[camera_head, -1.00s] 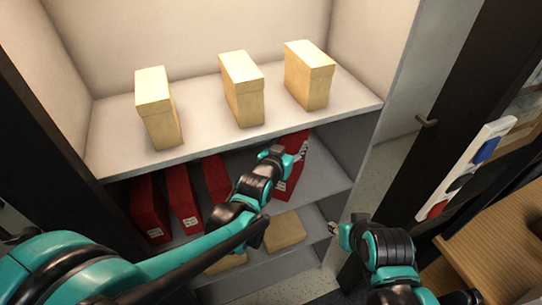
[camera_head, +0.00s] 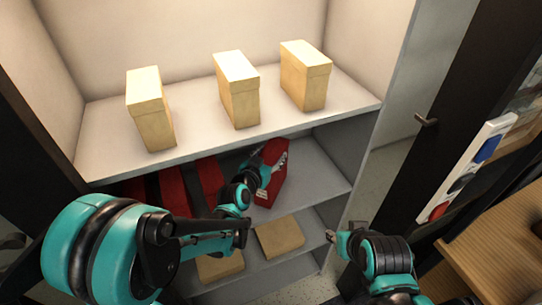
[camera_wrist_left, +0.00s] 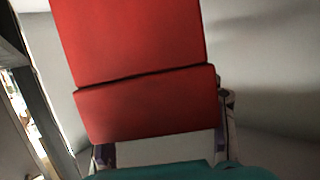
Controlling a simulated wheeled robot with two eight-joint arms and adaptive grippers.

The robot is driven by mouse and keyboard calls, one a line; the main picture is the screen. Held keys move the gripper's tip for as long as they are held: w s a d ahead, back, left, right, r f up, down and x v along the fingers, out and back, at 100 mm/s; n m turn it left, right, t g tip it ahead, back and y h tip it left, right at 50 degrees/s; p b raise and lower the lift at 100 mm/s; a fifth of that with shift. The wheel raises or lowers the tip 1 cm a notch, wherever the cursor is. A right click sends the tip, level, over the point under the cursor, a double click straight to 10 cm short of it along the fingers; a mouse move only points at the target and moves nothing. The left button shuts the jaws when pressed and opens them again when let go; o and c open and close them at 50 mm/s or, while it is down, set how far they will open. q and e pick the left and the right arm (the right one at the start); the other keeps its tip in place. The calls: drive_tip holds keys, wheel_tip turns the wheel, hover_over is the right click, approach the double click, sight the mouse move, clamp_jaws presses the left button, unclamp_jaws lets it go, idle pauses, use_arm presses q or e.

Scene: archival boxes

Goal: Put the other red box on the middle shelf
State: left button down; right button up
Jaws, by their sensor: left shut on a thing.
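My left gripper (camera_head: 270,165) is shut on a red box (camera_head: 277,178) over the right part of the middle shelf (camera_head: 318,172). In the left wrist view the red box (camera_wrist_left: 140,60) fills the upper middle, with its lid seam across it and the gripper (camera_wrist_left: 165,150) below. Whether the box's base touches the shelf is hidden. Other red boxes (camera_head: 208,174) stand on the middle shelf to the left, partly hidden by my left arm. My right gripper (camera_head: 335,237) is at the lower right, apart from the shelves; its fingers are too small to read.
Several tan boxes (camera_head: 238,95) stand upright on the top shelf (camera_head: 190,128). Tan boxes (camera_head: 280,238) lie flat on the bottom shelf. The cabinet's side wall (camera_head: 372,150) bounds the shelf on the right. A wooden surface (camera_head: 500,245) is at the far right.

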use_arm(q)
drive_tip(key=shift+f, duration=0.2)
drive_tip(key=c, duration=0.5)
unclamp_jaws()
drive_tip(key=shift+c, duration=0.2)
drive_tip(key=shift+r, duration=0.1)
drive_tip(key=shift+r, duration=0.25)
drive_tip(key=p+v, duration=0.2)
drive_tip(key=v, duration=1)
drive_tip(key=shift+s+f, duration=0.1)
drive_tip(key=shift+f, duration=0.1)
